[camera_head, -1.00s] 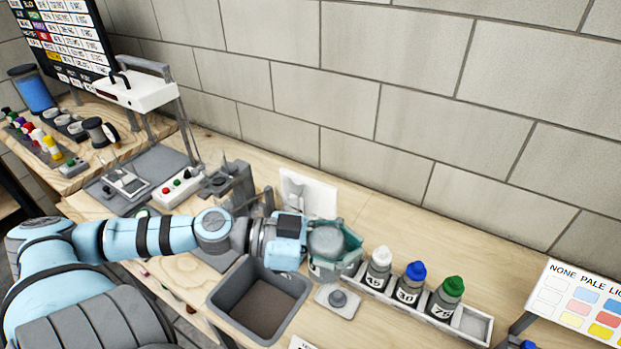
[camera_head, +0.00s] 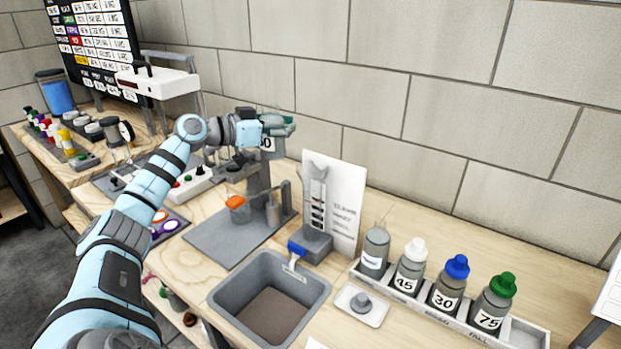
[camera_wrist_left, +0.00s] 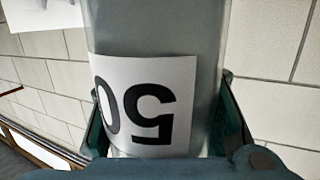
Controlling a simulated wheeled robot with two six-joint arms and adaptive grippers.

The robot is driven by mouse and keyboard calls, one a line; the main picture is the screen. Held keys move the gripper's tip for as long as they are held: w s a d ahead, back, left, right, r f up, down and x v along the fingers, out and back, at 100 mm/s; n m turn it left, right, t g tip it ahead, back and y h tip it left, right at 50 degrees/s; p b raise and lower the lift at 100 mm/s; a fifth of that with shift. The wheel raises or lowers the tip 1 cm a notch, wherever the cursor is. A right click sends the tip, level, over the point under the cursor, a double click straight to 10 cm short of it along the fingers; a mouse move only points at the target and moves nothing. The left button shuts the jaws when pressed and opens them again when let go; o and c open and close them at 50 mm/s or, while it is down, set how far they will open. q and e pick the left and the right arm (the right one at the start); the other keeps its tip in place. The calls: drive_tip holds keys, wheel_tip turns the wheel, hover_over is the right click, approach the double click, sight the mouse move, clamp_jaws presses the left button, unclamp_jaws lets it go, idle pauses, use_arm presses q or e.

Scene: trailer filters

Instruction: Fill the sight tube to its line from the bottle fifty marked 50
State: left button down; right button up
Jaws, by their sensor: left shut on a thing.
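My left gripper (camera_head: 280,124) is shut on the grey bottle marked 50 (camera_head: 266,143), raised above the bench behind and left of the sight tube (camera_head: 317,205). In the left wrist view the bottle (camera_wrist_left: 155,30) fills the middle between the fingers, its white 50 label upside down in the picture. Its mouth is not clearly visible. The sight tube stands upright in front of a white card (camera_head: 345,205), with dark marks on it and a blue-handled valve (camera_head: 297,247) at its base. The liquid level is too small to tell. My right gripper is not in view.
A rack (camera_head: 530,335) at right holds a grey bottle (camera_head: 375,250) and bottles marked 45 (camera_head: 411,270), 30 (camera_head: 449,288) and 75 (camera_head: 492,305).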

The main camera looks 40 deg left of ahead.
use_arm(q)
drive_tip(key=shift+w+f, duration=0.1)
drive_tip(key=shift+f, duration=0.4)
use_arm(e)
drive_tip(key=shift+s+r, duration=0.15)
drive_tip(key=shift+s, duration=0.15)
